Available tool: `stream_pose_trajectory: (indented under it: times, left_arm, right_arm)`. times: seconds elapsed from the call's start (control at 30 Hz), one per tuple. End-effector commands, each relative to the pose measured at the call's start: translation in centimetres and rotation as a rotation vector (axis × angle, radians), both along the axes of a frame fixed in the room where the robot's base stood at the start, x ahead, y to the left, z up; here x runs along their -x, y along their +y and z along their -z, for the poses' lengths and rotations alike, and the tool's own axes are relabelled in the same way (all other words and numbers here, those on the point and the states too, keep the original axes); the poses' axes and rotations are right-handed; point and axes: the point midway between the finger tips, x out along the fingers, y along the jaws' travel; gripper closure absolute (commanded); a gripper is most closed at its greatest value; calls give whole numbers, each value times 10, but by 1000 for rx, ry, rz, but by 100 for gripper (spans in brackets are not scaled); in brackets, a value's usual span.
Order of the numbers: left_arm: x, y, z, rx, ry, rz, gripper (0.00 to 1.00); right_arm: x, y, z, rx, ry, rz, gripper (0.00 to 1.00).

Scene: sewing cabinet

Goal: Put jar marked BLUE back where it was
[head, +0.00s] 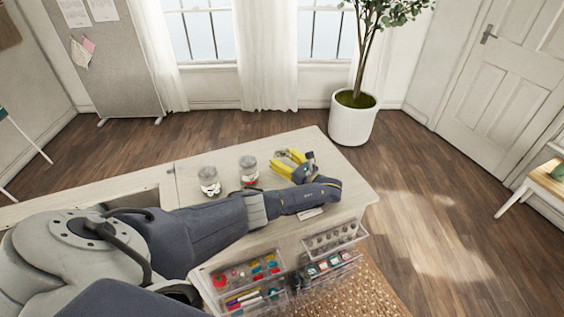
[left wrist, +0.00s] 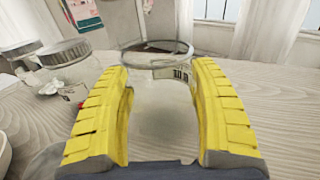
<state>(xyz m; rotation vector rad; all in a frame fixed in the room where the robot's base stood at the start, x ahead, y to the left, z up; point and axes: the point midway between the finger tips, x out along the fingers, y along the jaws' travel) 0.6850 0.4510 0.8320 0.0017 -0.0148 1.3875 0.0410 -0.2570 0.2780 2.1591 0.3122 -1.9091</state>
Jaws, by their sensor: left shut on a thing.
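My left gripper (head: 288,160), with yellow fingers, is at the right part of the cabinet top. In the left wrist view its fingers (left wrist: 160,112) are shut on a clear glass jar (left wrist: 158,90) with an open round rim. Part of a dark-lettered label shows behind the glass, too partial to read. Two lidded glass jars stand to the left on the cabinet top: the left jar (head: 209,182) and the middle jar (head: 249,171). They also show left of the gripper in the left wrist view (left wrist: 66,60). Their markings are too small to read. My right gripper is not in view.
Clear drawers stand pulled out at the cabinet's front, one with colourful items (head: 245,272) and one with small round items (head: 333,240). The pale wooden top (head: 345,180) has free room at its right end. A potted plant (head: 352,122) stands behind on the floor.

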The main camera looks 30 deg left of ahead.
Motion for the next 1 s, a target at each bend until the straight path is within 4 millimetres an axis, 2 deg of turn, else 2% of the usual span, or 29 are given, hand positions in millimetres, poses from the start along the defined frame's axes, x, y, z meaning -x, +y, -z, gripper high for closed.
stream_pose_trajectory:
  times: [0.2, 0.8, 0.83, 1.0]
  left_arm:
    - [0, 0, 12, -1, -1, 0, 79]
    - [0, 0, 20, 0, -1, -1, 79]
    - [1, 0, 21, 1, -1, -1, 36]
    - [1, 0, 22, 0, 1, 0, 16]
  right_arm:
    - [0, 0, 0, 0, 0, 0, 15]
    - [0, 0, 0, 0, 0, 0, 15]
    - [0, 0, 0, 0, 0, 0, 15]
    - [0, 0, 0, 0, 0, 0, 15]
